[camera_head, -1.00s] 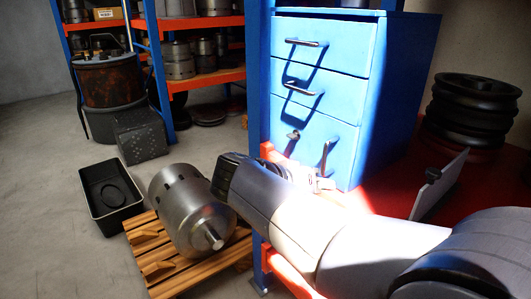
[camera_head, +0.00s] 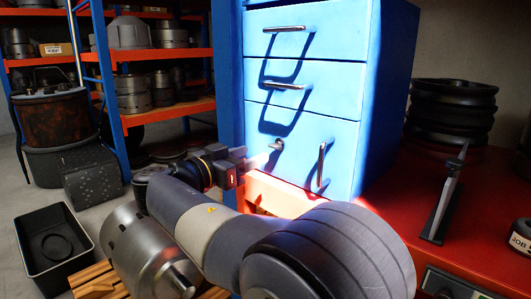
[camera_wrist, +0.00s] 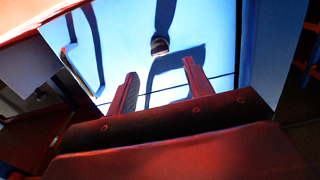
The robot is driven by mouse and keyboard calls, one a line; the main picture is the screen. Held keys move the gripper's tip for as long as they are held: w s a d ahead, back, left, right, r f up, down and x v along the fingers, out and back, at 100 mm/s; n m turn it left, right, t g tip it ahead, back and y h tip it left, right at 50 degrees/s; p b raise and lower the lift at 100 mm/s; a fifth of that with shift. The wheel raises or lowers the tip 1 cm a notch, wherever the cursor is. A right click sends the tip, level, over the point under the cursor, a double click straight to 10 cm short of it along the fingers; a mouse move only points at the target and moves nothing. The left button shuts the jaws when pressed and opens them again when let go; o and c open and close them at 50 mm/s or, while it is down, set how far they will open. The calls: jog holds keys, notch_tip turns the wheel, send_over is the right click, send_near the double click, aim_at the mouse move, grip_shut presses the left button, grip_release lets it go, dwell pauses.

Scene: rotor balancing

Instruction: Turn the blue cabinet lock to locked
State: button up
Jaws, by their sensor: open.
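The blue cabinet (camera_head: 310,95) stands on a red shelf, with two drawers above a door. The lock (camera_head: 277,144) is a small metal knob at the upper left of the door, casting a dark shadow below. It also shows in the wrist view (camera_wrist: 160,45), beyond the fingertips; I cannot tell its turn position. My gripper (camera_head: 258,161) is just left of and below the lock in the head view. In the wrist view my gripper (camera_wrist: 161,76) is open, its two fingers apart and empty, with the lock roughly in line with the gap between them. They appear clear of the lock.
A vertical door handle (camera_head: 321,165) sticks out right of the lock. A blue rack post (camera_head: 229,80) stands left of the cabinet. A metal rotor (camera_head: 137,245) on a wooden pallet and a black tray (camera_head: 55,250) are at lower left. Black discs (camera_head: 450,110) are stacked at right.

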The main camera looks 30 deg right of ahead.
aim_at(271, 147)
jog(key=x, duration=0.6)
jog(key=shift+d+b, duration=0.25)
jog(key=shift+b, duration=0.1)
jog(key=shift+c, duration=0.6)
jog(key=c, duration=0.9)
